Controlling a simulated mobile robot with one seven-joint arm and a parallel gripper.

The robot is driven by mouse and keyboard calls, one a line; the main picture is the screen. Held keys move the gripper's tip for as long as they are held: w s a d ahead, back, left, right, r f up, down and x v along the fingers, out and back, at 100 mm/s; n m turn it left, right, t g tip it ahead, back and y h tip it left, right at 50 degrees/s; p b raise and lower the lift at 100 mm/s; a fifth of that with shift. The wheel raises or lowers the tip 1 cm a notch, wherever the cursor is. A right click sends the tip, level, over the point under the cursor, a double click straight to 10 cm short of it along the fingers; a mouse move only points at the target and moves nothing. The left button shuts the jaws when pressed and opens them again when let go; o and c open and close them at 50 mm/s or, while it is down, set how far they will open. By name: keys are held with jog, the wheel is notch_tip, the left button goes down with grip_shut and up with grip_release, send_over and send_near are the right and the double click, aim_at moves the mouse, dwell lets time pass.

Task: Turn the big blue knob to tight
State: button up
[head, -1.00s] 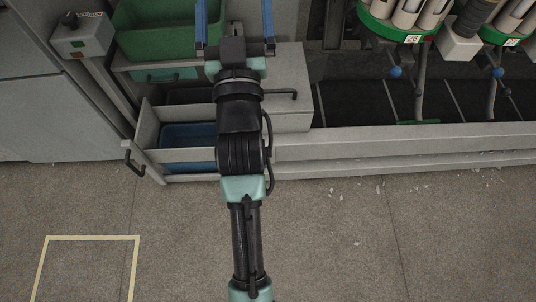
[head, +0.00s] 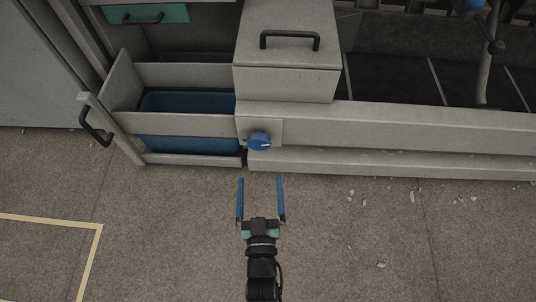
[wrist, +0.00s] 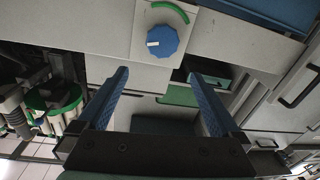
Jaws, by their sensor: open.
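The big blue knob (head: 259,141) sits on a light plate on the front of the machine's low rail, right of the open drawer. In the wrist view the knob (wrist: 162,41) shows a white pointer mark on its left side, and a green arc (wrist: 171,12) is on the plate beyond it, toward the upper right. My gripper (head: 260,181) is open and empty, in front of the knob and apart from it. In the wrist view its blue fingers (wrist: 159,82) are spread wide, with the knob beyond them near the top.
An open drawer (head: 187,125) with a blue bin inside juts out left of the knob; its black handle (head: 95,122) sticks out. A grey box with a black handle (head: 290,40) stands above the knob. The floor in front is clear, apart from small white scraps.

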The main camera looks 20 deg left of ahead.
aim_at(259, 146)
jog(key=b+x, duration=0.2)
jog(key=x, duration=0.1)
jog(key=f+b+x, duration=0.1)
jog(key=b+x, duration=0.1)
jog(key=x, duration=0.2)
jog(key=f+b+x, duration=0.1)
jog(key=b+x, duration=0.1)
jog(key=x, duration=0.1)
jog(key=shift+w+a+f, duration=0.1)
jog(key=shift+w+f, duration=0.1)
jog(key=shift+w, duration=0.2)
jog(key=shift+w+a+r+b, duration=0.2)
jog(key=shift+w+b, duration=0.15)
jog(key=shift+w, duration=0.25)
jog(key=shift+c, duration=0.3)
jog(key=c, duration=1.2)
